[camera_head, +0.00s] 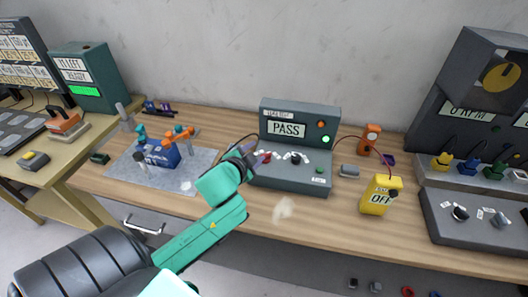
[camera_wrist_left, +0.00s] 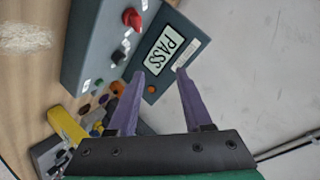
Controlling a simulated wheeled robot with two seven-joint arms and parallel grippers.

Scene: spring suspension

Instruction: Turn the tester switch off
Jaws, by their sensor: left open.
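The tester (camera_head: 287,185) is a grey box on the wooden bench, with an upright display reading PASS. A red knob (camera_head: 266,157) and a black knob (camera_head: 295,158) sit on its sloped panel; I cannot tell which one is the switch. In the left wrist view the red knob (camera_wrist_left: 131,18) and black knob (camera_wrist_left: 118,57) lie up and left of my fingers. My left gripper (camera_head: 257,158) is open and empty, its purple fingers close to the panel's left side near the red knob. Contact cannot be told. My right gripper is not in view.
A yellow meter (camera_head: 379,196) reading OFF stands right of the tester, joined by a red wire. A grey mat (camera_head: 185,178) with a blue block and orange-handled part lies to the left. Another grey station (camera_head: 470,215) stands far right.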

